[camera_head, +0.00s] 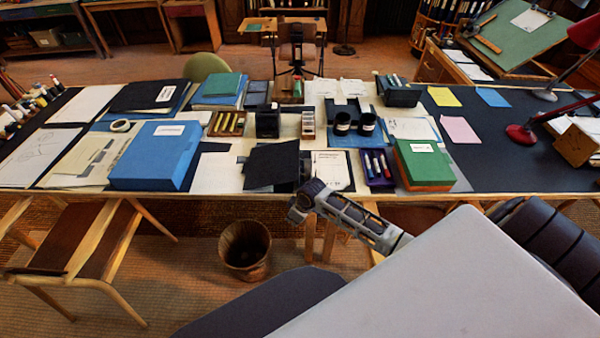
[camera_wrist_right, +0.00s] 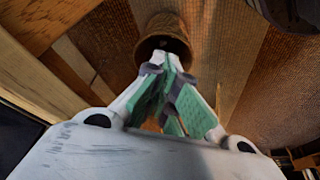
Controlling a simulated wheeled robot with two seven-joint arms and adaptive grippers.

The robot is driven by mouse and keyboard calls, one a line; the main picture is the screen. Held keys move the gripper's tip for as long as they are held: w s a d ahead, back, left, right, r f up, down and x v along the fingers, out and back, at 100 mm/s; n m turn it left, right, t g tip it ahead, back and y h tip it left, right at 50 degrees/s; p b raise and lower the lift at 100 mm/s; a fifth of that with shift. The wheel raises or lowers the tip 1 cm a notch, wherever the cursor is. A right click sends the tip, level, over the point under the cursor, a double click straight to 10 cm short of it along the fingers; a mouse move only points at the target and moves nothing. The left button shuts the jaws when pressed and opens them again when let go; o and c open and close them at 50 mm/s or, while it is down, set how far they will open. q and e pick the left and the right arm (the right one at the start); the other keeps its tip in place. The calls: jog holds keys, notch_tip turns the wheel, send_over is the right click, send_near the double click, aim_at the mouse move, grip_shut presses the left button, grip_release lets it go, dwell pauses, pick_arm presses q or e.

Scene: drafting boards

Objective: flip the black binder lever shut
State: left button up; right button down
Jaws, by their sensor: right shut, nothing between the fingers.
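A black binder (camera_head: 272,166) appears to lie open near the front edge of the table. A white printed sheet (camera_head: 328,168) with a dark border lies just right of it. The lever is too small to make out. My right gripper (camera_head: 298,208) is in front of the table edge, just below and right of the binder and apart from it. In the right wrist view its green-padded fingers (camera_wrist_right: 164,62) are together and empty, pointing down toward the floor. My left gripper is in neither view.
A waste bin (camera_head: 245,249) stands on the floor below the table; it also shows in the right wrist view (camera_wrist_right: 166,38). A blue box (camera_head: 156,156) sits left, a green box (camera_head: 424,164) right, and a purple pen tray (camera_head: 377,166) nearer. Black cups (camera_head: 354,124) stand behind.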

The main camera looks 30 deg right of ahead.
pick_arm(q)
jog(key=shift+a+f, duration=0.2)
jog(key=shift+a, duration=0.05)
pick_arm(e)
jog(key=w+d+r+n, duration=0.2)
jog(key=r, duration=0.6)
jog(key=w+d+r+n+g, duration=0.1)
jog(key=w+d+r+n, duration=0.1)
jog(key=r, duration=0.7)
jog(key=w+d+r+n, duration=0.1)
jog(key=w+d+r, duration=0.2)
jog(key=r, duration=0.6)
jog(key=shift+w+r+n+g, duration=0.25)
jog(key=shift+w+n+g, duration=0.05)
jog(key=shift+w+n, duration=0.1)
jog(key=shift+d+f, duration=0.1)
